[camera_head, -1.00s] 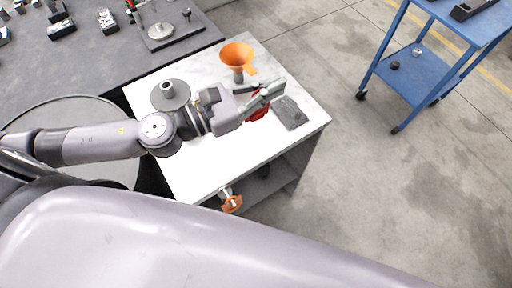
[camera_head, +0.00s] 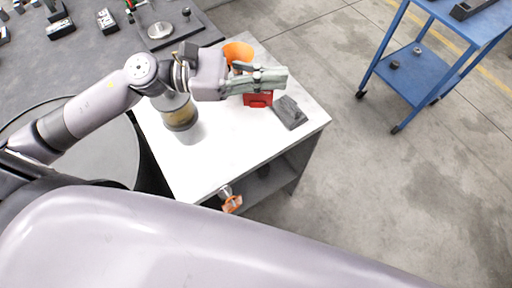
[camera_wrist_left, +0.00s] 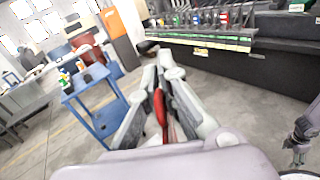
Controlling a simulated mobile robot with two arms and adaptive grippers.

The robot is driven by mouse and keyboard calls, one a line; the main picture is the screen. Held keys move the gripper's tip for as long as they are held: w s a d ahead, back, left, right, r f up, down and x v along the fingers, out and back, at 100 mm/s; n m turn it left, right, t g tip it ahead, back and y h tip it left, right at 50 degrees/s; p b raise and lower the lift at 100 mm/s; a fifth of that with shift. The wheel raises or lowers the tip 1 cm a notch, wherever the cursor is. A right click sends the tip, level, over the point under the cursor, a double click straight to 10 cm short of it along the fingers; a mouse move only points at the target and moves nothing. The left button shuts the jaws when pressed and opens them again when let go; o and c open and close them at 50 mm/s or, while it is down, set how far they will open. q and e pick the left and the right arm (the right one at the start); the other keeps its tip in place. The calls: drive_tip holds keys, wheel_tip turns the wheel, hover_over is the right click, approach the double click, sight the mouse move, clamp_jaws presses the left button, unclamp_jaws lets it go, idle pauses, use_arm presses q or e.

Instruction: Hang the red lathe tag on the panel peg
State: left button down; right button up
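My left gripper (camera_head: 284,79) reaches in from the left and is above the white-topped table. The red lathe tag (camera_head: 258,99) shows just below its fingers, over the table top. In the left wrist view the red tag (camera_wrist_left: 161,107) is a narrow red strip between the nearly closed fingers (camera_wrist_left: 160,62), so the gripper looks shut on it. Part of the tag is hidden by the fingers. I cannot make out the panel peg in these views. What seems to be my right gripper (camera_wrist_left: 298,153) shows small at the right edge of the wrist view; its opening is unclear.
A dark grey block (camera_head: 290,112) lies on the white table (camera_head: 230,150) right of the tag. An orange funnel (camera_head: 237,51) stands behind the gripper. An amber canister (camera_head: 180,113) stands under my wrist. A blue cart (camera_head: 424,70) stands at right, with open floor between.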

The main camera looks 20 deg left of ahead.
idle(0.3)
use_arm(q)
wheel_tip(320, 180, down, 20)
drive_tip(key=p, duration=0.2)
drive_tip(key=shift+r, duration=0.25)
drive_tip(key=c, duration=2.3)
unclamp_jaws()
drive_tip(key=shift+f, duration=0.3)
drive_tip(key=o, duration=0.5)
drive_tip(key=shift+r, duration=0.1)
